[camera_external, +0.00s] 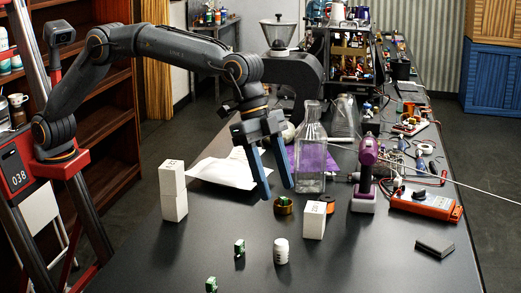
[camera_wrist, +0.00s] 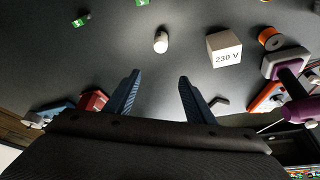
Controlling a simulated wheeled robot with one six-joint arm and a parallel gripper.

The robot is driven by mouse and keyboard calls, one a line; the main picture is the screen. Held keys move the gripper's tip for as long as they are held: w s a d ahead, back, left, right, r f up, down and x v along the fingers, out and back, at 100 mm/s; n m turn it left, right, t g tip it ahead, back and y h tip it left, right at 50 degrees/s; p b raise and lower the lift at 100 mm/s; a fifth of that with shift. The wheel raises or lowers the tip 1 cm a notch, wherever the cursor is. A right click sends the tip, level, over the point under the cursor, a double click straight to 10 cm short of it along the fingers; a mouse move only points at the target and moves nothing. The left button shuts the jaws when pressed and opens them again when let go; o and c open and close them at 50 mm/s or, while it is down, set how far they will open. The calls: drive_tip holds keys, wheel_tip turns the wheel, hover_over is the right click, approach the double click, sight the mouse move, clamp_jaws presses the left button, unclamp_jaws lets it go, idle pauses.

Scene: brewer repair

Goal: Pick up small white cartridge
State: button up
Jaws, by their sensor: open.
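The small white cartridge (camera_external: 281,251), a short white cylinder, stands on the dark table near its front. In the wrist view the cartridge (camera_wrist: 161,42) lies just beyond the fingertips, roughly in line with the gap between them. My gripper (camera_external: 277,192) points down over the table with its two blue fingers apart and nothing between them. It is above and behind the cartridge, not touching it. In the wrist view the fingers of my gripper (camera_wrist: 160,75) are spread wide.
A white box (camera_external: 314,221) marked 230 V in the wrist view stands right of the cartridge. Small green parts (camera_external: 239,247) lie left of it. The front table surface is mostly clear.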

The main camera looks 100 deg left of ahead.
sight(279, 241)
drive_tip(key=f, duration=1.1)
drive_tip(key=shift+w+d+p, duration=0.2)
drive_tip(key=shift+w+p, duration=0.15)
drive_tip(key=shift+w, duration=0.05)
drive_tip(key=shift+p+x, duration=1.05)
drive_tip(key=shift+x, duration=1.65)
drive_tip(key=shift+s+d+f, duration=0.1)
drive_tip(key=shift+s+d, duration=0.05)
